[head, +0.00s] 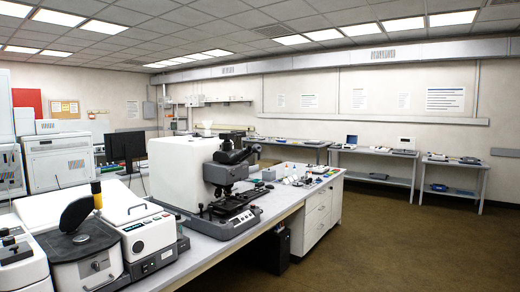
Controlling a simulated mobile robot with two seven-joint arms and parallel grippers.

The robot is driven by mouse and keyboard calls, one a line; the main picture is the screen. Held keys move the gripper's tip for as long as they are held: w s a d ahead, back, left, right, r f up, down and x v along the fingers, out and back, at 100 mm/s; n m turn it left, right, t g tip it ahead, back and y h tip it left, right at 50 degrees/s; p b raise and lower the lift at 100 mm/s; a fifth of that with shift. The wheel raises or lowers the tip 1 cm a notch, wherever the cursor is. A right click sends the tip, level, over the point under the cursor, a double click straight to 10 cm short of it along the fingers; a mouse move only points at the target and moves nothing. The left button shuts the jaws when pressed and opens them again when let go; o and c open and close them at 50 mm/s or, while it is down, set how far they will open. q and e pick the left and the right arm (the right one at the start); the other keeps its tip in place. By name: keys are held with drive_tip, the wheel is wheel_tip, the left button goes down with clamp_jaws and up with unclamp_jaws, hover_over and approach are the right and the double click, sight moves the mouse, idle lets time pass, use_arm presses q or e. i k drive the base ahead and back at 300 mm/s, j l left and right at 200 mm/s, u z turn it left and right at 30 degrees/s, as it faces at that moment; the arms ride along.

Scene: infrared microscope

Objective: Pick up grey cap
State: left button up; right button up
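I cannot pick out the grey cap with certainty. Several small items (300,180), some white and some grey, lie on the long bench (215,248) just past the microscope (228,170). They are too small to tell apart. A small grey box-like item (268,175) stands among them. The microscope has a large white housing (178,170) and a dark stage and eyepiece. Neither of my grippers shows in the head view.
A white-grey instrument with a dark round lid (77,214) stands at the near left. A white drawer cabinet (317,215) is under the bench's far end. Side tables (375,153) with equipment line the back wall. The brown floor (400,240) at right is clear.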

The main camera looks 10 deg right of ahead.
sight(257, 148)
drive_tip(key=i+l+z, duration=0.2)
drive_tip(key=i, duration=0.65)
drive_tip(key=i+j+z, duration=0.15)
drive_tip(key=i, duration=0.75)
drive_tip(key=i+j+z, duration=0.2)
drive_tip(key=i, duration=0.65)
drive_tip(key=l, duration=0.05)
